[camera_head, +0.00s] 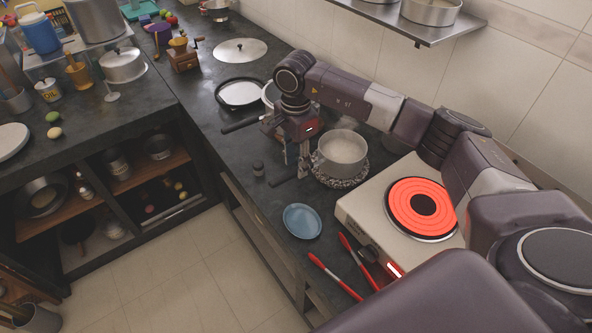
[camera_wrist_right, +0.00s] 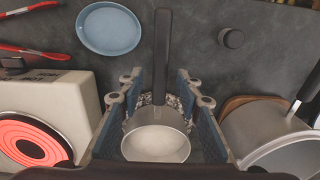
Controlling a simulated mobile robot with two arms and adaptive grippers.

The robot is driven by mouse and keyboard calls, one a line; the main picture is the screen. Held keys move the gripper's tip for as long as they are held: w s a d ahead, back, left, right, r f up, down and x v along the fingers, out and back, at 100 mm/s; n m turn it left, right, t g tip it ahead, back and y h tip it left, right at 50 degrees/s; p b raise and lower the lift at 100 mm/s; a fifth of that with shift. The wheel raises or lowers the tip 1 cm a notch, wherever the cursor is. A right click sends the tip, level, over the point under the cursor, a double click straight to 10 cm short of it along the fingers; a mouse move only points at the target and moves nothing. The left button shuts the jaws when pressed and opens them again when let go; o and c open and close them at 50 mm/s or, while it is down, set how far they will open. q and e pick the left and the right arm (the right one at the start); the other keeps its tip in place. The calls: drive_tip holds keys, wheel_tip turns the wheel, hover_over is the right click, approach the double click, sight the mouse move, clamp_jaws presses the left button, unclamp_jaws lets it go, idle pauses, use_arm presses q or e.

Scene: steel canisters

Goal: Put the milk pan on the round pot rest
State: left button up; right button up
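The milk pan (camera_head: 342,152) is a small steel pan with a dark handle. It sits upright on the round pot rest (camera_head: 345,182), a speckled disc beside the hot plate. In the right wrist view the pan (camera_wrist_right: 156,140) shows below my fingers, its black handle (camera_wrist_right: 162,45) pointing up the picture. The pot rest (camera_wrist_right: 172,100) shows partly behind it. My right gripper (camera_head: 303,170) is over the handle side of the pan. In the right wrist view its fingers (camera_wrist_right: 156,88) stand apart on either side of the handle, with gaps. My left gripper is not in view.
A hot plate (camera_head: 359,212) with a glowing red ring stands right of the pan. A blue plate (camera_head: 302,221) and red-handled tongs (camera_head: 334,276) lie near the counter's front edge. A larger steel pot (camera_wrist_right: 270,135) stands close to my right gripper. A shelf (camera_head: 400,20) hangs above.

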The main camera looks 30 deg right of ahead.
wheel_tip(320, 180, up, 9)
drive_tip(key=b, duration=0.1)
drive_tip(key=shift+f, duration=0.2)
drive_tip(key=shift+s+f, duration=0.1)
idle(0.4)
